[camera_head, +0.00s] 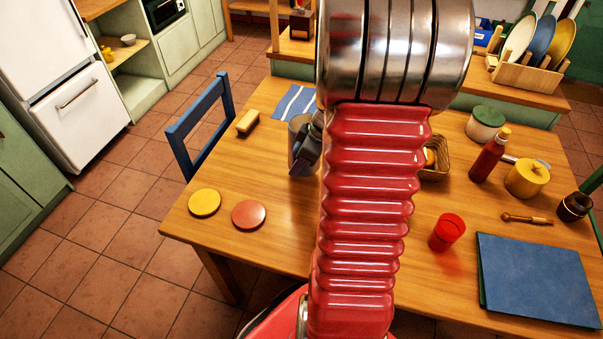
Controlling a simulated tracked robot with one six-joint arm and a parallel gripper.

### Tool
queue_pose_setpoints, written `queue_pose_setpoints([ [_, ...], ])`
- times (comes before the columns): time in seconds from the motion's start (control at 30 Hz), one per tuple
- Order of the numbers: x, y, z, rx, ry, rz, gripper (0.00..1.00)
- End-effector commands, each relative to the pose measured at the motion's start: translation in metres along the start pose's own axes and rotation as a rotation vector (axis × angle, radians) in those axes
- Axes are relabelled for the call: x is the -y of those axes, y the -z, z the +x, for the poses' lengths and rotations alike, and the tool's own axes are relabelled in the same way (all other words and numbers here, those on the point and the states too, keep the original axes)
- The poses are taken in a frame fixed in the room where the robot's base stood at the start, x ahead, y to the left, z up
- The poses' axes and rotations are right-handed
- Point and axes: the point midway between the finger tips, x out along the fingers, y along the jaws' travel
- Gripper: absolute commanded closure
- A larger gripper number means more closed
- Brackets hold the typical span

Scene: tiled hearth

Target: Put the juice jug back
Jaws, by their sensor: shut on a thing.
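A grey cylindrical vessel (295,134), which looks like the juice jug, is at the far side of the wooden table, left of my red arm. My dark gripper (304,158) is shut on it from the near right side. The arm and gripper hide its right part, and I cannot tell whether its base touches the table or what is inside it.
A white fridge (85,105) stands at the far left. A blue chair (205,125) is at the table's left edge. Yellow (205,202) and orange (249,214) discs, a sponge (248,122) and a striped cloth (295,101) lie nearby. A red cup (447,232) stands right of my arm.

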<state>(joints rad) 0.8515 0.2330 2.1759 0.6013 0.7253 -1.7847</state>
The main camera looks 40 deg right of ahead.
Motion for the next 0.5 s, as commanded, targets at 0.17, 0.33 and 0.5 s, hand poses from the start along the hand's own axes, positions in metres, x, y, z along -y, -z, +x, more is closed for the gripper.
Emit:
queue_pose_setpoints([
  [0.17, -0.0013, -0.0028, 0.0078, -0.002, -0.003, -0.001, 1.0],
  [0.33, -0.0015, -0.0027, 0.0074, -0.002, -0.004, -0.001, 1.0],
  [0.5, -0.0012, -0.0044, 0.0109, -0.001, -0.003, 0.0, 1.0],
])
